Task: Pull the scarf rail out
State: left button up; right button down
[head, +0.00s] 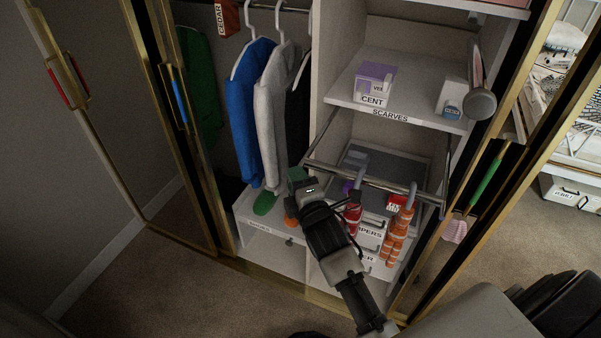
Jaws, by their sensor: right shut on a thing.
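The scarf rail (385,184) is a metal bar with side arms, standing out in front of the right-hand compartment below the shelf label "SCARVES" (390,116). A red scarf (353,216) and an orange-and-white striped scarf (398,238) hang from it. My right gripper (300,180) is at the left end of the rail and is shut on it. Its fingers and wrist hide the exact contact. My left gripper is not in view.
Blue (252,110) and grey (272,115) garments hang left of the rail. Boxes (375,80) stand on the shelf above. Open gold-framed doors flank the wardrobe, one with a green handle (486,180). Carpet (150,270) lies clear in front.

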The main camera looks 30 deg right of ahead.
jog(key=c, duration=1)
grip_release()
jog(key=shift+c, duration=0.2)
jog(key=s+a+b, duration=0.1)
jog(key=s+b, duration=0.1)
jog(key=s, duration=0.8)
jog(key=shift+s, duration=0.4)
jog(key=shift+f, duration=0.1)
